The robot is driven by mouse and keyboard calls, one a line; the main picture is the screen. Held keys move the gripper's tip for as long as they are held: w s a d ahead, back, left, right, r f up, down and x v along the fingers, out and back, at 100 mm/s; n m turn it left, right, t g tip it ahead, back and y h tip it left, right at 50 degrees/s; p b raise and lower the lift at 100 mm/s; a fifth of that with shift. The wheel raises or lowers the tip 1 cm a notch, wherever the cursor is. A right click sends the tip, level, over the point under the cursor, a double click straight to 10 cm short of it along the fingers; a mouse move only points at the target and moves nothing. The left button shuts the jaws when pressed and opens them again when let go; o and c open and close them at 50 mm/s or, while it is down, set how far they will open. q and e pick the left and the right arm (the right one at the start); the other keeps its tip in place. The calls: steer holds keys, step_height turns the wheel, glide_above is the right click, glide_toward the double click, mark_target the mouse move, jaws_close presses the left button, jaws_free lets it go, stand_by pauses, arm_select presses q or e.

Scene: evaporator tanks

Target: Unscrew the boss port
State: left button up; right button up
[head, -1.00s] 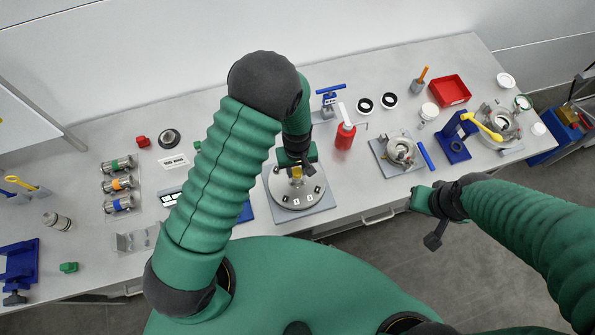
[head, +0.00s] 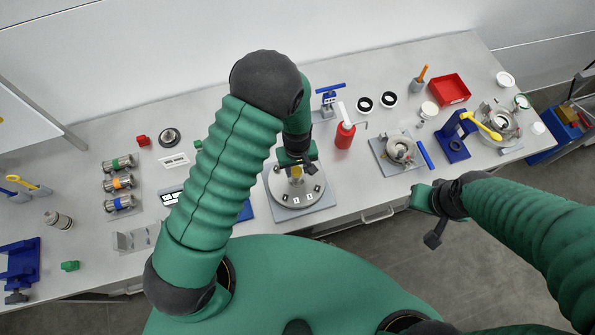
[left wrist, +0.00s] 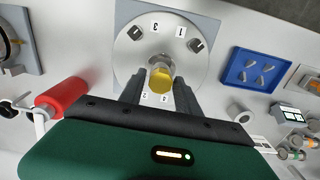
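The boss port is a small yellow-topped metal fitting (head: 296,171) standing at the middle of a round steel plate with numbered labels (head: 284,194). The yellow top (left wrist: 160,80) and the plate (left wrist: 130,60) also show in the left wrist view. My left gripper (head: 295,166) reaches down over the plate. In the left wrist view its two dark fingers (left wrist: 160,84) stand close on either side of the yellow top and appear shut on it. My right gripper (head: 426,201) hangs off the bench's front edge, away from the plate; its fingers are too unclear to read.
A red bottle (head: 344,136) and a blue-handled clamp stand (head: 329,99) stand right of and behind the plate. A clamp ring fixture (head: 401,151) lies further right. A blue tray (left wrist: 255,70) lies beside the plate, mostly behind my left arm in the head view.

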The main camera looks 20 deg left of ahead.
arm_select(q)
steer(key=m, duration=0.2)
steer(key=shift+m, duration=0.4)
steer(key=m, duration=0.4)
steer(key=shift+b, duration=0.3)
steer(key=m, duration=0.9)
steer(key=shift+a+m+p, duration=0.1)
steer(key=shift+m+p, duration=0.3)
steer(key=m+p, duration=0.1)
steer(key=m, duration=0.2)
steer(key=shift+r+m, duration=0.15)
steer(key=shift+m, duration=0.75)
steer(key=m+p, duration=0.1)
steer(key=m, duration=0.2)
steer(key=shift+m+p, duration=0.35)
steer(key=shift+m, duration=0.55)
jaws_close()
